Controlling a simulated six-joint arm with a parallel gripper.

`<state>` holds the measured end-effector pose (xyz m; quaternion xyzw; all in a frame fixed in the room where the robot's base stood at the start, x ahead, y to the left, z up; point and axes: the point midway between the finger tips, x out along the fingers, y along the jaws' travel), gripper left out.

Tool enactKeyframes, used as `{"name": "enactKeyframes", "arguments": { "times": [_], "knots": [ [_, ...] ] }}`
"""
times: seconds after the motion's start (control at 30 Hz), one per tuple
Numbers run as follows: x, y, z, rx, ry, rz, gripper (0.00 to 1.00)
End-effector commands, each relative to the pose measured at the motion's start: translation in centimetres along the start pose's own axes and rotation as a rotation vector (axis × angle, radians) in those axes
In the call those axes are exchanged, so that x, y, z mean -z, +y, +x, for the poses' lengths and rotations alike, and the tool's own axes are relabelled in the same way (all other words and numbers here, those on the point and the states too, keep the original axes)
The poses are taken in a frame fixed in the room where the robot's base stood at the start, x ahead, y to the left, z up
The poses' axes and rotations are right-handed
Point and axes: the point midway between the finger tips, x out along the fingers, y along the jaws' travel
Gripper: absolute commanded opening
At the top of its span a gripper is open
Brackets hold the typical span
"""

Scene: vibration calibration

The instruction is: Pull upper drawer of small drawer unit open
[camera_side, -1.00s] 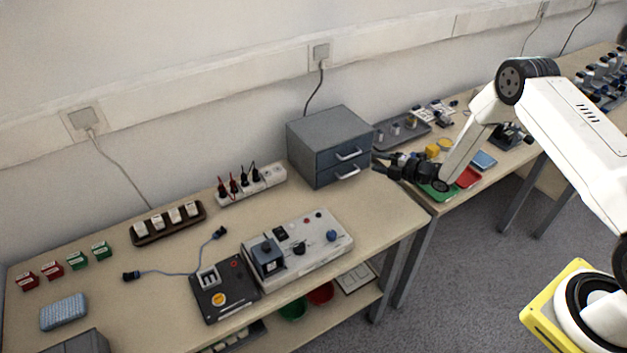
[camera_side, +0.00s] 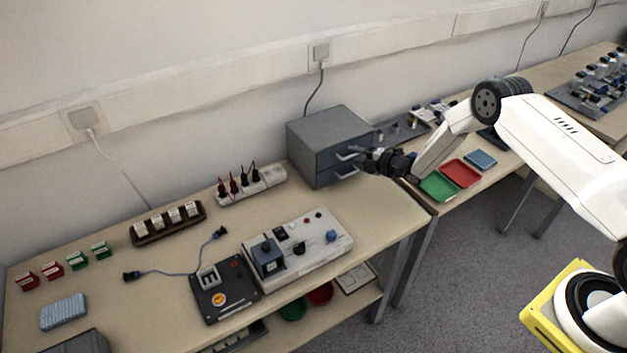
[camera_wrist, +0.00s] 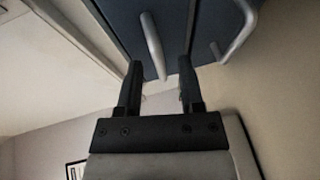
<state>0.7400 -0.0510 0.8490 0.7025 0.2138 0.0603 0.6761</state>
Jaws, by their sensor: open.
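The small grey drawer unit (camera_side: 318,150) stands at the back of the near bench, with two blue-grey drawer fronts and silver handles. Both drawers look shut. My gripper (camera_side: 359,152) is in front of the upper drawer, right at its handle, which it partly hides in the side view. In the wrist view, my open gripper (camera_wrist: 159,72) has one finger on each side of the upper handle (camera_wrist: 153,45). The handle's near end shows between the fingertips; I cannot tell whether they touch it. The lower handle (camera_wrist: 238,35) is to the right, outside the fingers.
A grey tray (camera_side: 392,134) is behind my gripper. Green (camera_side: 439,187) and red (camera_side: 461,173) trays lie on the right bench. A power strip (camera_side: 250,184) and a control box (camera_side: 310,243) are on the near bench. The bench before the unit is clear.

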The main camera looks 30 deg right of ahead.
Motion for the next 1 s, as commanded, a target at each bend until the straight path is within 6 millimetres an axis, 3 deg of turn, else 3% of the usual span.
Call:
{"name": "enactKeyframes", "arguments": {
  "times": [0.43,0.6,1.0],
  "knots": [
    [0.03,-0.05,0.53,0.001,0.0,0.001,0.48],
    [0.03,-0.04,0.51,0.001,0.0,0.001,0.0],
    [0.01,0.0,0.51,0.0,-0.001,0.001,0.0]
  ]
}}
